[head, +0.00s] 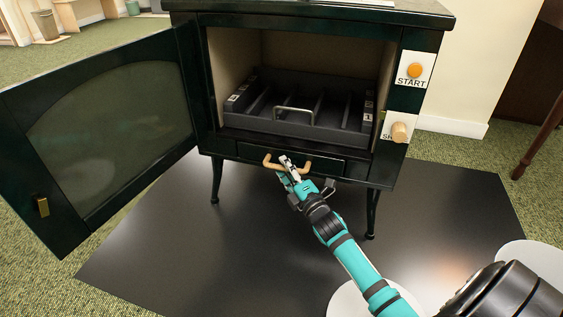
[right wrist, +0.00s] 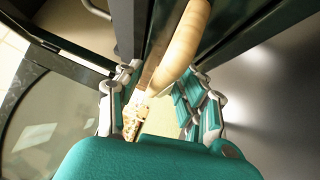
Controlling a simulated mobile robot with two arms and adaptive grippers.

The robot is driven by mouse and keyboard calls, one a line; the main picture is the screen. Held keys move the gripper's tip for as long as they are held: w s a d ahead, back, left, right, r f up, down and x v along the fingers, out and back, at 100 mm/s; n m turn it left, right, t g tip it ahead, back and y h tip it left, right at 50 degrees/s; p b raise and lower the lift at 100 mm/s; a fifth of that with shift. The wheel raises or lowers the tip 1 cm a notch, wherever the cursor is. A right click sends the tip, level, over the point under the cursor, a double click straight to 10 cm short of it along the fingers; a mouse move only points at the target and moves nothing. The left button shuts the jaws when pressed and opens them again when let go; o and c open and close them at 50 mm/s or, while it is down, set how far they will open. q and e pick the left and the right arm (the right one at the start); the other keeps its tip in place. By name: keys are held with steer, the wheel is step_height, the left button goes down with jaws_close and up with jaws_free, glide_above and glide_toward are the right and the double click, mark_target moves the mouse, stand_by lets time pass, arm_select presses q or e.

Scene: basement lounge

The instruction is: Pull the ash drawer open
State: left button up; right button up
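The ash drawer (head: 330,166) is the dark front panel low on the green-black stove, below the firebox opening. It looks flush with the stove body. Its curved wooden handle (head: 268,164) shows in front of it, and also in the right wrist view (right wrist: 182,48). My right gripper (head: 287,163) is at the handle, reaching up from the lower right. In the right wrist view its two fingers (right wrist: 160,85) are apart, with the handle bar running between and just beyond their tips; I cannot tell whether they touch it. My left gripper is not in view.
The stove's glass door (head: 100,135) stands wide open to the left. A dark tray with a metal handle (head: 295,110) sits in the firebox. A START button (head: 414,70) and a wooden knob (head: 400,132) are at right. The black floor plate (head: 230,250) is clear.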

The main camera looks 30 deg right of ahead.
steer(key=shift+w, duration=0.15)
steer(key=shift+r, duration=0.1)
steer(key=shift+c, duration=0.5)
jaws_close()
